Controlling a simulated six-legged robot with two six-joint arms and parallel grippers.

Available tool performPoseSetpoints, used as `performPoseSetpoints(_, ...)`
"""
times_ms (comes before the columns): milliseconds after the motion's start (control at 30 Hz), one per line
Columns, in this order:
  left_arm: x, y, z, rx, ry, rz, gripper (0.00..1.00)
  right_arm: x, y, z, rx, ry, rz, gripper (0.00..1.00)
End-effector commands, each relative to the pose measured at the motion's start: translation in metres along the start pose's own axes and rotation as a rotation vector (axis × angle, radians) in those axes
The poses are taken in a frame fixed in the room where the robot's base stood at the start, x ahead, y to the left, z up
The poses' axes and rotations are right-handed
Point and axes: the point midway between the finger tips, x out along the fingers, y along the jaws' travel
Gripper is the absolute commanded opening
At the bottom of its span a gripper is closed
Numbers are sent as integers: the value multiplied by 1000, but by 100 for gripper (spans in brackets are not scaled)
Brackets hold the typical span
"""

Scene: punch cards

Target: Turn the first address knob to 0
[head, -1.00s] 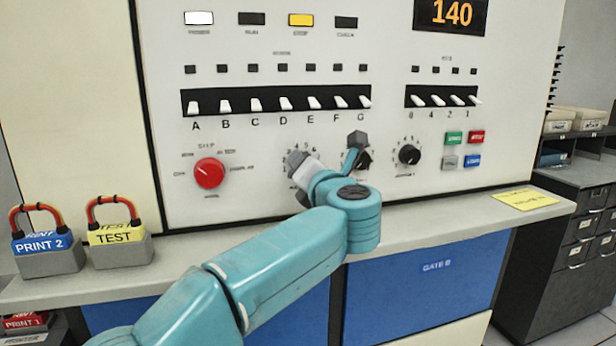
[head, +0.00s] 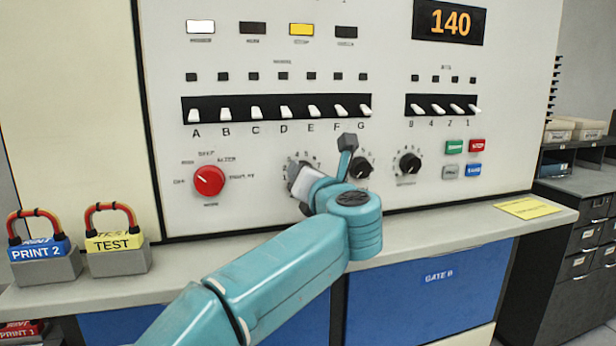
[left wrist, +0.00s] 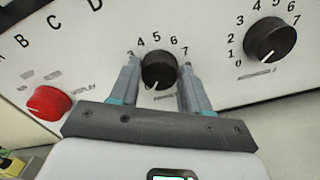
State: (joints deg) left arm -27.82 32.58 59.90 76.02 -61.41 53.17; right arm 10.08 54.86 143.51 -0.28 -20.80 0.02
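My left gripper (left wrist: 160,78) has its two grey fingers on either side of a black address knob (left wrist: 158,70), the one nearest the red knob. The fingers are very close to its sides; I cannot tell whether they press on it. The knob's white mark points down, slightly left. Its printed numbers 3 to 7 show above it; the lower ones are hidden. In the head view my left gripper (head: 299,180) covers most of this knob. My right gripper is not in view.
To the right are a second black knob (left wrist: 270,40), also partly seen in the head view (head: 361,168), and a third black knob (head: 410,163). A red knob (head: 208,180) is to the left. Switches line the panel above. PRINT 2 (head: 38,252) and TEST (head: 115,243) blocks stand on the ledge.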

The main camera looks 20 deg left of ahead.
Motion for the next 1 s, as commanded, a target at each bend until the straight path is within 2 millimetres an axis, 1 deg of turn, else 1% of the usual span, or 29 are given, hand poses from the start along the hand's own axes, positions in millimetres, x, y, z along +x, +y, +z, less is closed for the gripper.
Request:
performPoseSetpoints(33, 0, 0, 0, 0, 0, -1, 64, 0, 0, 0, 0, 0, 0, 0)
performPoseSetpoints(67, 0, 0, 0, 0, 0, 0, 70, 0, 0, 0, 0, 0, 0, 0)
performPoseSetpoints(333, 0, 0, 0, 2, -1, 0, 70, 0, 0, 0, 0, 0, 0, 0)
performPoseSetpoints(467, -10, 0, 0, 2, -2, -2, 70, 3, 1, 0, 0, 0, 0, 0)
performPoseSetpoints(567, -28, -1, -1, 1, -4, -3, 70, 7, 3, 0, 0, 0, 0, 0)
performPoseSetpoints(800, -93, -1, 0, 1, -4, -4, 70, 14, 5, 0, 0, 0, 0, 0)
performPoseSetpoints(900, -118, -1, 0, 2, -4, -3, 70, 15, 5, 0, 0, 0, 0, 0)
performPoseSetpoints(1000, -138, 0, 0, 0, -4, -3, 70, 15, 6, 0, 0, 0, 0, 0)
